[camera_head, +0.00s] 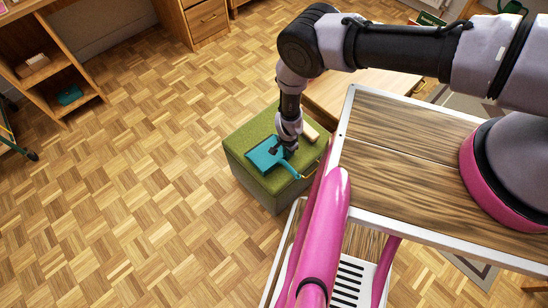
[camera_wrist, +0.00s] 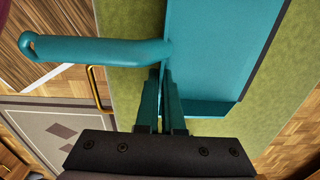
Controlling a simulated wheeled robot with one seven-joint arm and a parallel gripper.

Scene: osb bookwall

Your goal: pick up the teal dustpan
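The teal dustpan (camera_head: 265,155) lies over the top of a green ottoman (camera_head: 240,140) in the head view, its handle (camera_head: 287,168) pointing to the lower right. In the wrist view the pan (camera_wrist: 220,50) fills the upper right and the handle (camera_wrist: 95,50) reaches left, ending in a loop. My gripper (camera_head: 288,150) points down at the place where handle and pan meet. Its fingers (camera_wrist: 162,85) are close together at the pan's near-handle edge, seemingly shut on it. The fingertips' contact is partly hidden. I cannot see a clear gap between dustpan and ottoman.
A pale wooden block-like thing (camera_head: 308,132) lies on the ottoman beside my gripper. A wooden table (camera_head: 355,90) stands behind the ottoman. Wooden shelving (camera_head: 50,70) with a teal item (camera_head: 69,95) is at the upper left. The parquet floor (camera_head: 130,190) to the left is clear.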

